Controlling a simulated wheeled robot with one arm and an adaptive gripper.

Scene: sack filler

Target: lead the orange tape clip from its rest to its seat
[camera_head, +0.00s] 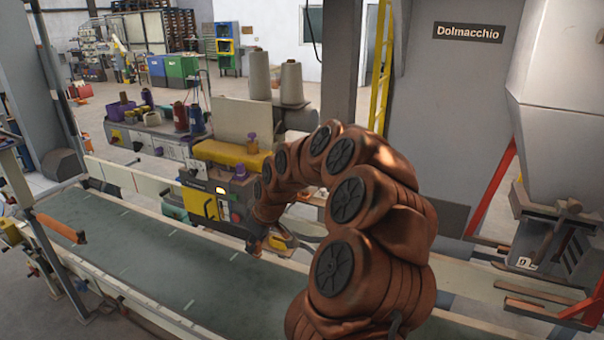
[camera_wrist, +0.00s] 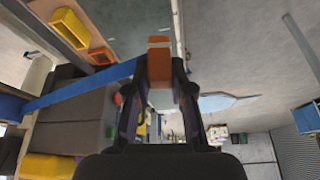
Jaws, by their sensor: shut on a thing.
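The orange tape clip (camera_wrist: 159,62) is between the fingertips of my gripper (camera_wrist: 163,85) in the wrist view. My gripper is shut on it, one dark finger on each side. A blue tape (camera_wrist: 85,90) runs from beside the clip to the left edge of that view. In the head view my gripper (camera_head: 268,243) is small and partly hidden by my brown arm, low over the far side of the conveyor. I cannot make out the clip there. I cannot tell which parts are the clip's rest and seat.
A green conveyor belt (camera_head: 130,250) crosses the foreground. Behind it stands a machine with a yellow cover (camera_head: 232,155) and thread cones (camera_head: 291,82). An orange bar (camera_head: 60,228) juts out at left. A grey hopper (camera_head: 560,100) is at right. A yellow bin (camera_wrist: 69,28) shows in the wrist view.

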